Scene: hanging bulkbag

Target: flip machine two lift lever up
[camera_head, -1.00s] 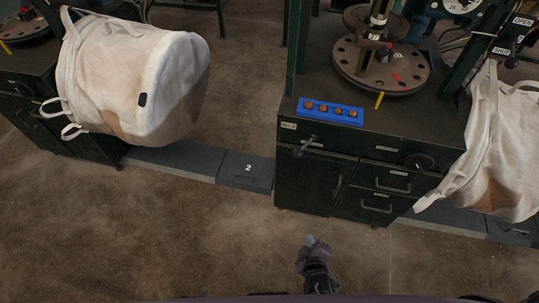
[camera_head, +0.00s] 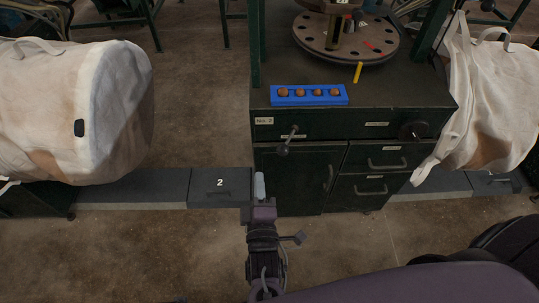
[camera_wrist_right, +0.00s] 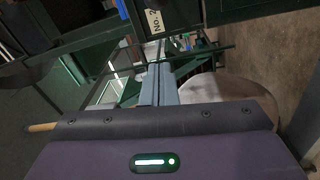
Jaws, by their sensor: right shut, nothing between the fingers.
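Machine two is a dark green cabinet (camera_head: 300,178) with a "No. 2" label (camera_head: 263,120) at its upper left front. A short metal lever with a dark ball knob (camera_head: 283,149) sits on the front panel, tilted down and to the left. The small label by it is too small to read. My right gripper (camera_head: 259,186) is shut and empty, below and to the left of the lever and apart from it in the picture. The right wrist view shows its closed fingers (camera_wrist_right: 157,85) and the "No. 2" label (camera_wrist_right: 153,20); the lever is not clear there. My left gripper is not in view.
A black handwheel (camera_head: 413,130) and drawers with handles are on the cabinet's right. A blue tray (camera_head: 309,95) with several round brown pieces lies on top. White bulk bags hang at left (camera_head: 75,110) and right (camera_head: 490,95). A grey floor box marked 2 (camera_head: 219,187) lies beside the cabinet.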

